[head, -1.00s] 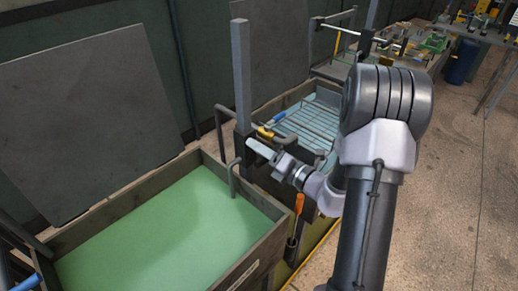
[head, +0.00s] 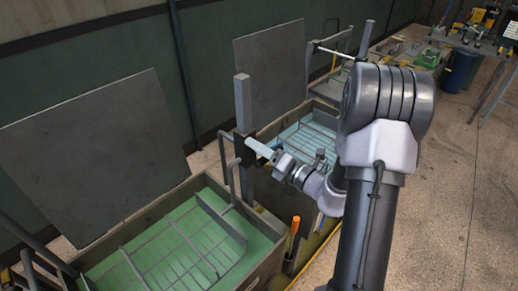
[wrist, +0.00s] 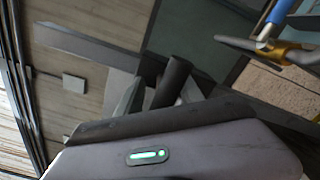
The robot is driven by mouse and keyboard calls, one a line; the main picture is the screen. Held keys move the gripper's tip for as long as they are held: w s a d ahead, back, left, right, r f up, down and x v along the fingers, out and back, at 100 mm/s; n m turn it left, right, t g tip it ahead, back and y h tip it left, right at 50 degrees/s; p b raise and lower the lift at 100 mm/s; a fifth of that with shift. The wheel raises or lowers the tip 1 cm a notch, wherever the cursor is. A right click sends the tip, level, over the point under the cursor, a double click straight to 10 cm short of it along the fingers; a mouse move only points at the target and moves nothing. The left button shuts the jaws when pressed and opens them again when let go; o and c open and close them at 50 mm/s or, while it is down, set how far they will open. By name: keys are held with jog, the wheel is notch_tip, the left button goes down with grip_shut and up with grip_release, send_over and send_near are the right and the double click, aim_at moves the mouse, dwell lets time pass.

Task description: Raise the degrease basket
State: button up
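The degrease basket (head: 178,243), a wire grid with upright side plates, shows in the near tank (head: 250,262), level with or just above the green liquid. A dark carriage (head: 243,150) on the grey upright post (head: 243,100) stands at the tank's far right corner, with bent bars linking it towards the basket. My gripper (head: 264,150) is at this carriage and appears closed on its handle; the fingertips are partly hidden. In the wrist view a dark round bar (wrist: 173,80) and grey angular pieces lie just beyond my gripper body.
A second tank (head: 315,110) with pale teal liquid and a wire basket stands beyond the post. Dark lids (head: 95,160) lean behind both tanks. An orange-handled tool (head: 294,226) stands at the near tank's right side. Open floor lies to the right.

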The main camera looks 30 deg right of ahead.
jog(key=shift+o, duration=0.5)
jog(key=shift+r, duration=0.25)
jog(key=shift+d+f, duration=0.1)
jog(key=shift+s, duration=0.1)
jog(key=v, duration=1.7)
jog(key=shift+p, duration=0.45)
jog(key=shift+s, duration=0.1)
